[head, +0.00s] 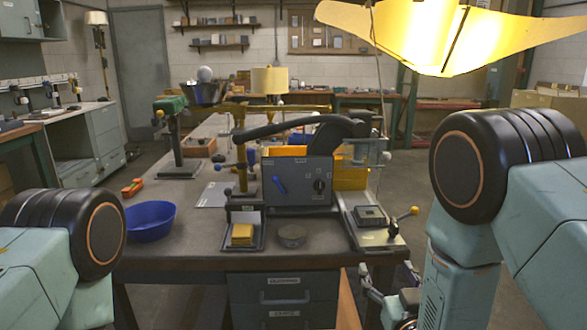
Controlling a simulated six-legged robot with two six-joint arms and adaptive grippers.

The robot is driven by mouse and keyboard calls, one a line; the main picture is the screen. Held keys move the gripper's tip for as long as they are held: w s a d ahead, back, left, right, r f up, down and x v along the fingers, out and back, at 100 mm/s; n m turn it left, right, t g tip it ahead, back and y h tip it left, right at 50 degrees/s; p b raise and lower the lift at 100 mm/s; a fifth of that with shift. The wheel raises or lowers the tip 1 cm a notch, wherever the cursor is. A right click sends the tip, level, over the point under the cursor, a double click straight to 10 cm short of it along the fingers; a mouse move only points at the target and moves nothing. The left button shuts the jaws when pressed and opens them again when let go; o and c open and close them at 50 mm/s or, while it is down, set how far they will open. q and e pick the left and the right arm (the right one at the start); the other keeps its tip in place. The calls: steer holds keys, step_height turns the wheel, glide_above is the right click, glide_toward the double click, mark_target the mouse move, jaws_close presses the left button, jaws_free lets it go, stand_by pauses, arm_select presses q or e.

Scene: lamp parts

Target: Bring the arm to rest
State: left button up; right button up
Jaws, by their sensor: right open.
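My right arm comes in from the right and hangs down beside the workbench (180,250). My right gripper (390,274) is low, in front of the bench's right front corner and below its top. It is open, its fingers apart, with nothing seen between them. My left arm shows only its upper links at the lower left; its gripper is out of view.
A grey machine with a black lever (300,182) stands mid-bench. A small round dish (292,236) sits near the front edge. A yellow lampshade (450,35) hangs overhead at right.

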mark_target(379, 256)
steer(key=w, duration=0.5)
steer(key=shift+w+a, duration=0.1)
steer(key=shift+w, duration=0.25)
steer(key=s, duration=1.2)
steer(key=w, duration=1.4)
steer(key=shift+b, duration=0.35)
